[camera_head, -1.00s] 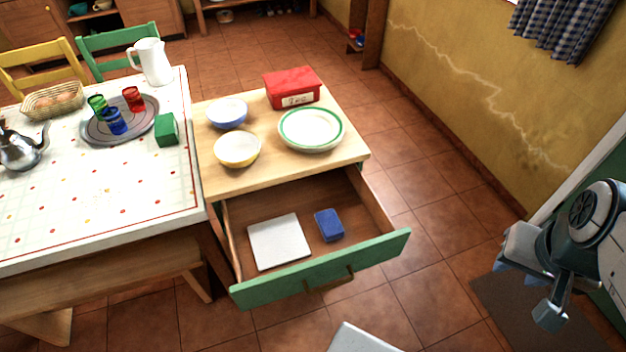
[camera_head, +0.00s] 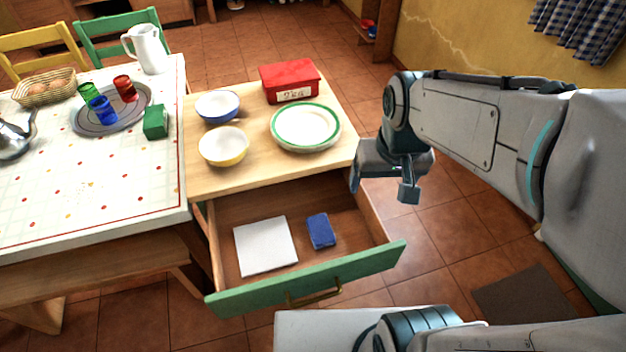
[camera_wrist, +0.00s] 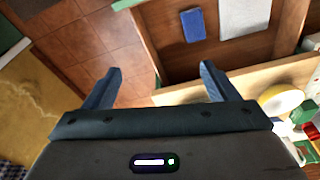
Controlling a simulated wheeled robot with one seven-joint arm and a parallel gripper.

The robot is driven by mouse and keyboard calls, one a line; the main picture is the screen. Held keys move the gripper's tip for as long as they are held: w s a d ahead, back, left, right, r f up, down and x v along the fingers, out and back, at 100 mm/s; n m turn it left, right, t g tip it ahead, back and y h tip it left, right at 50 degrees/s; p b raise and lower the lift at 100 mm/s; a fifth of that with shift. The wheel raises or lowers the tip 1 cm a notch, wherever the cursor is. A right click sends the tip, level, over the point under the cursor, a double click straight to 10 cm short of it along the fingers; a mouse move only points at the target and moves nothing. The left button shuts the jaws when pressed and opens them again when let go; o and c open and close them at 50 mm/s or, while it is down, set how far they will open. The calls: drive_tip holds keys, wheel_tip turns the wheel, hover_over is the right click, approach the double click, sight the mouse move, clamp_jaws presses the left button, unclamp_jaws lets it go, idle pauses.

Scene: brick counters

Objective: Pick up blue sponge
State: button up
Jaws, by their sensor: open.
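The blue sponge (camera_head: 320,231) lies flat in the open drawer, just right of a white rectangular item (camera_head: 265,246). In the wrist view the sponge (camera_wrist: 192,25) is at the top, beyond my fingertips. My gripper (camera_head: 382,188) is above the right side of the drawer cabinet, to the right of and higher than the sponge. In the wrist view my gripper (camera_wrist: 160,75) has its two fingers spread wide with nothing between them. It does not touch the sponge.
The drawer's green front (camera_head: 310,280) and wooden walls surround the sponge. The wooden countertop (camera_head: 255,170) above holds a blue bowl (camera_head: 217,106), a yellow bowl (camera_head: 223,147), green-rimmed plates (camera_head: 306,126) and a red box (camera_head: 290,81).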

drive_tip(key=w+a+f+n+g+b, duration=0.1)
drive_tip(key=w+a+f+b, duration=0.3)
drive_tip(key=f, duration=0.4)
drive_tip(key=w+a+f+n+g+b, duration=0.1)
drive_tip(key=w+a+f+n+b, duration=0.1)
drive_tip(key=w+a+f, duration=0.35)
drive_tip(key=b, duration=0.1)
hover_over(320, 228)
drive_tip(key=f, duration=0.9)
drive_tip(key=shift+w+d+f, duration=0.1)
drive_tip(key=shift+d+f, duration=0.2)
drive_tip(key=shift+a+f+b, duration=0.15)
drive_tip(key=shift+f+b, duration=0.15)
drive_tip(key=shift+f, duration=1.15)
drive_tip(key=shift+a+f+b, duration=0.1)
drive_tip(key=shift+f+b, duration=0.15)
drive_tip(key=shift+f, duration=1.15)
drive_tip(key=c, duration=1.1)
